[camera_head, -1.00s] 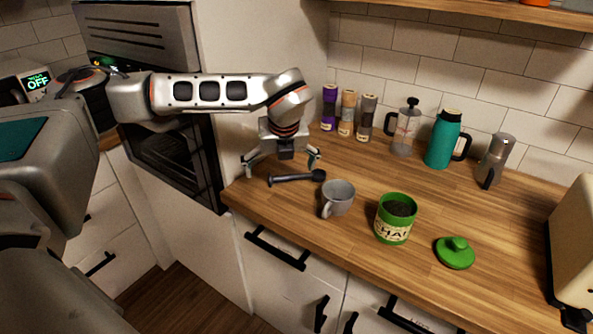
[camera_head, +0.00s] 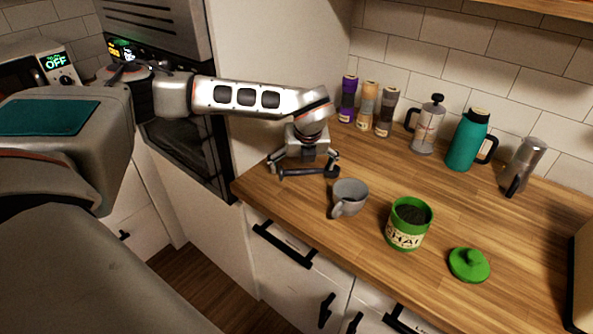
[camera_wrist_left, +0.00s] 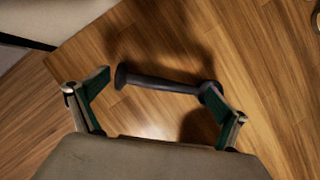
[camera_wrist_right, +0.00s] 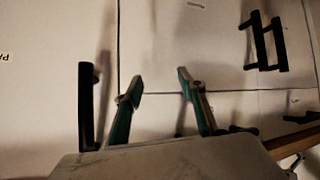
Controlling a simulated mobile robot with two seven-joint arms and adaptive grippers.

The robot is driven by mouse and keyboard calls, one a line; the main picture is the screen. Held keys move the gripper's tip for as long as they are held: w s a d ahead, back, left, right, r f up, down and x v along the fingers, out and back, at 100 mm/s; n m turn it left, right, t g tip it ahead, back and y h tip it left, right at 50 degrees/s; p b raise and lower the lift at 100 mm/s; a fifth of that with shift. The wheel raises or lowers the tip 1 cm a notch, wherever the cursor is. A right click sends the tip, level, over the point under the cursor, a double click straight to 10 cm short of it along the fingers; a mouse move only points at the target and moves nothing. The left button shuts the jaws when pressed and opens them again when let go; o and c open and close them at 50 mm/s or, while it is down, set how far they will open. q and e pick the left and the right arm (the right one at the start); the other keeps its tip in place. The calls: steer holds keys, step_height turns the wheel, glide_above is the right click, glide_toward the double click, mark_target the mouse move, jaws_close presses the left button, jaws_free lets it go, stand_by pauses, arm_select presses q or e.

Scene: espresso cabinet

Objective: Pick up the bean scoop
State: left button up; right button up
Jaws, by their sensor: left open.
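The dark grey bean scoop (camera_head: 308,172) lies on the wooden counter near its left front edge, left of the grey mug. My left gripper (camera_head: 304,161) is open just above and behind it, pointing down. In the left wrist view the scoop (camera_wrist_left: 165,83) lies crosswise just beyond the fingertips of my left gripper (camera_wrist_left: 162,93). Its handle end is near the left fingertip and its bowl near the right one, partly hidden by that finger. Contact cannot be told. My right gripper (camera_wrist_right: 160,82) is open and empty, facing white cabinet fronts.
The grey mug (camera_head: 350,195) stands close right of the scoop. Further right are a green canister (camera_head: 408,232) and its green lid (camera_head: 469,265). Several tubes, a French press (camera_head: 428,128), a teal jug (camera_head: 467,143) and a moka pot (camera_head: 523,168) stand behind. A tall oven cabinet is left.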

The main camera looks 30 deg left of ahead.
arm_select(q)
steer(key=shift+w+f, duration=0.1)
steer(key=shift+f, duration=0.1)
steer(key=c, duration=1)
